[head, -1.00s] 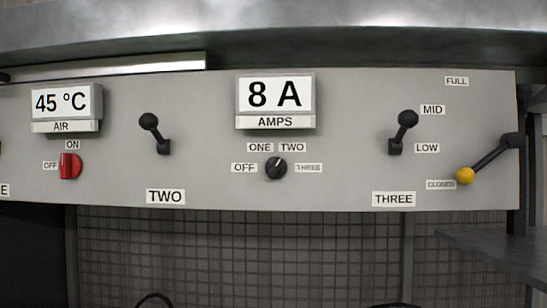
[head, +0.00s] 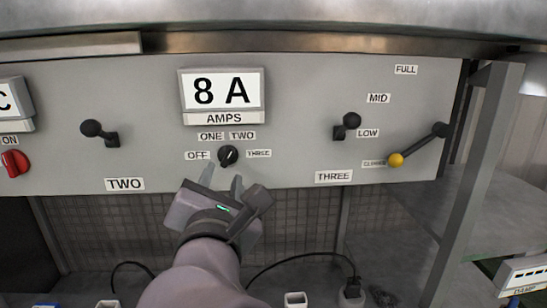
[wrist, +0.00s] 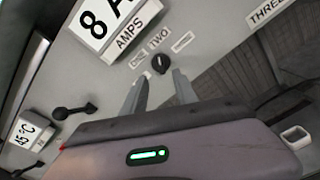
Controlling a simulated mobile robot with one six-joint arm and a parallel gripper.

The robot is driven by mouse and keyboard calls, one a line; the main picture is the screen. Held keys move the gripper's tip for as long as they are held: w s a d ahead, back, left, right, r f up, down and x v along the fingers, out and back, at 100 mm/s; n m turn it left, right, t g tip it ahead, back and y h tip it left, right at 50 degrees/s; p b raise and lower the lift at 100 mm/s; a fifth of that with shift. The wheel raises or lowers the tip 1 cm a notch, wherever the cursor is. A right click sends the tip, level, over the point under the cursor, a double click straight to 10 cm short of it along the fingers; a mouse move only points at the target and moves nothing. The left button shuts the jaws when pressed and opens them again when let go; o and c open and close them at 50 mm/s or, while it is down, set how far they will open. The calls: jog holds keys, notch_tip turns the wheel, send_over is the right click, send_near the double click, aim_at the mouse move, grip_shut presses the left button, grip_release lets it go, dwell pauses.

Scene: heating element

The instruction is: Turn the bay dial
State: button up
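The bay dial (head: 228,156) is a small black round knob on the grey panel, under the AMPS display, with labels OFF, ONE, TWO and THREE around it. Its white mark points up, leaning slightly right in the head view; I cannot tell the exact setting. The dial also shows in the wrist view (wrist: 161,64), just beyond the fingertips. My gripper (head: 222,177) is open and empty, just below the dial. Its two fingers (wrist: 158,77) point at the dial with a gap between them and do not appear to be around it.
The AMPS display (head: 221,94) reads 8 A. Black levers stand at TWO (head: 92,128) and THREE (head: 351,121). A yellow-tipped lever (head: 396,160) is at CLOSED, right. A red switch (head: 15,163) is far left. A metal ledge (head: 300,42) runs above the panel.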

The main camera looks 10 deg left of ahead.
aim_at(228, 158)
jog(key=x, duration=0.7)
jog(key=shift+w+d+p, duration=0.1)
jog(key=shift+w+p, duration=0.15)
jog(key=shift+p, duration=0.1)
grip_shut()
